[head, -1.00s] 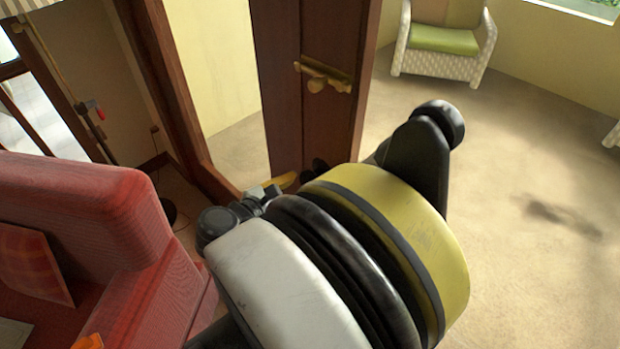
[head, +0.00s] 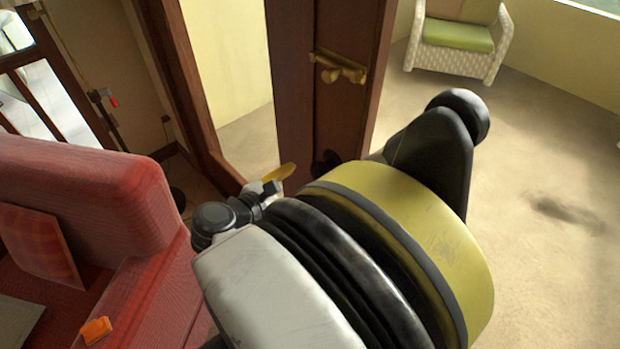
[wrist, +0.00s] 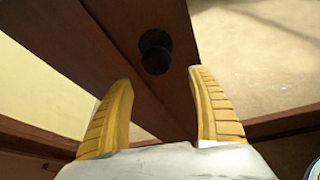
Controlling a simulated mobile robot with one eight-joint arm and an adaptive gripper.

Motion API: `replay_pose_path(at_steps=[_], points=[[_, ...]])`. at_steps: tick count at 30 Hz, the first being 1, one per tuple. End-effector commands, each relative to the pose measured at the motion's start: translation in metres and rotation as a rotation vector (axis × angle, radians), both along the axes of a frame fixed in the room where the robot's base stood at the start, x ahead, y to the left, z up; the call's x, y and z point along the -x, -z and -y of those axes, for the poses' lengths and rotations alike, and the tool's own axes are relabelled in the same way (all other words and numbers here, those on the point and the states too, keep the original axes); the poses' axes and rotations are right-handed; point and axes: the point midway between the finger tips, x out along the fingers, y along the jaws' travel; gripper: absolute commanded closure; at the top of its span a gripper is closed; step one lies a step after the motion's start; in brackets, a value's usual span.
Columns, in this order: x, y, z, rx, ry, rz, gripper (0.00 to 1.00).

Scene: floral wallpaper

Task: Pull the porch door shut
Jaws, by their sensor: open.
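The porch door (head: 290,100) is dark brown wood and stands open, seen nearly edge-on at the top middle of the head view. A brass handle or latch (head: 338,68) is on it. In the wrist view, a dark round knob (wrist: 154,52) sits on the brown door (wrist: 105,30), beyond my fingertips. My gripper (wrist: 160,85) is open, with its two yellow fingers apart and nothing between them. In the head view, one yellow fingertip (head: 279,173) shows near the lower part of the door; my arm hides the rest.
A brown door frame (head: 190,95) stands left of the door. A red sofa (head: 90,190) with an orange object (head: 96,330) on it is at the left. A white wicker chair (head: 455,45) with a green cushion is at the back right. The pale floor at right is clear.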

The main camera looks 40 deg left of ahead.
Motion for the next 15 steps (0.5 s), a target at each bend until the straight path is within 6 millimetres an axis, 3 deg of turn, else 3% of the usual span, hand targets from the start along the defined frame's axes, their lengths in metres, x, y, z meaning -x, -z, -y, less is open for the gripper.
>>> replay_pose_path(at_steps=[6, 15], points=[[0.034, -0.014, -0.001, 0.000, -0.002, 0.001, 0.31], [0.043, -0.018, 0.000, 0.000, 0.000, 0.000, 0.31]])
